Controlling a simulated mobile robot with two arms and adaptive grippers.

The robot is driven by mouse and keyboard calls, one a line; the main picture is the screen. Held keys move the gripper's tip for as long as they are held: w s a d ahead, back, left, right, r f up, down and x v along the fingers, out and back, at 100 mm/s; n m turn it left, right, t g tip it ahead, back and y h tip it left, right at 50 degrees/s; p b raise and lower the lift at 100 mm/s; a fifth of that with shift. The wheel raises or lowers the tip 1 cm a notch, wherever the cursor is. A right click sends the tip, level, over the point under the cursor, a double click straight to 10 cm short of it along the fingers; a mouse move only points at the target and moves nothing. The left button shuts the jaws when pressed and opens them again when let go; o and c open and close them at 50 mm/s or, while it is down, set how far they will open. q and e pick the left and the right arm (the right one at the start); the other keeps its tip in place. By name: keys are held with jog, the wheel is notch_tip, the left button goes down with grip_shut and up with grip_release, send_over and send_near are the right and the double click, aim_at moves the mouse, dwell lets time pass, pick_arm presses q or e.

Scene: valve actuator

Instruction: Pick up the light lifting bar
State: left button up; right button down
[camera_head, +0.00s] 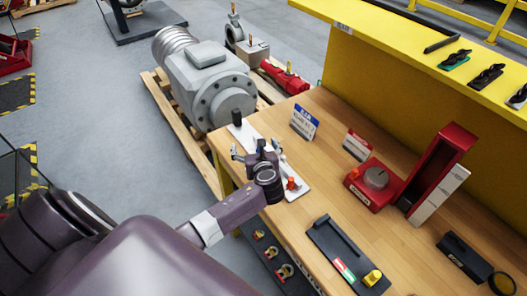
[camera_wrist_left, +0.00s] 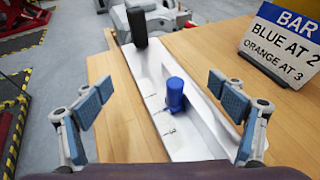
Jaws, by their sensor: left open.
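A pale, light-coloured bar (camera_head: 252,137) lies flat along the left edge of the wooden table. I take it for the light lifting bar. In the left wrist view the bar (camera_wrist_left: 185,135) carries a black upright block (camera_wrist_left: 137,26) at its far end and a blue knob (camera_wrist_left: 176,95) nearer. An orange knob (camera_head: 291,184) shows at its near end in the head view. My left gripper (camera_head: 257,150) is over the bar and hides its middle. In the left wrist view its fingers (camera_wrist_left: 160,97) are wide apart, on either side of the bar, with nothing between the pads gripped.
A BAR sign (camera_head: 304,122) stands just right of the bar. A red block with a grey dial (camera_head: 376,178), a red open box (camera_head: 436,178) and a black tray (camera_head: 330,250) are further right. A large grey machine (camera_head: 208,82) on a pallet stands beyond the table's left edge.

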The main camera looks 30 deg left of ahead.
aim_at(250, 137)
pick_arm(q)
jog(key=shift+x, duration=2.3)
jog(key=shift+s+r, duration=0.1)
jog(key=shift+s, duration=0.1)
jog(key=c, duration=1.5)
grip_shut()
jog(key=shift+s, duration=0.1)
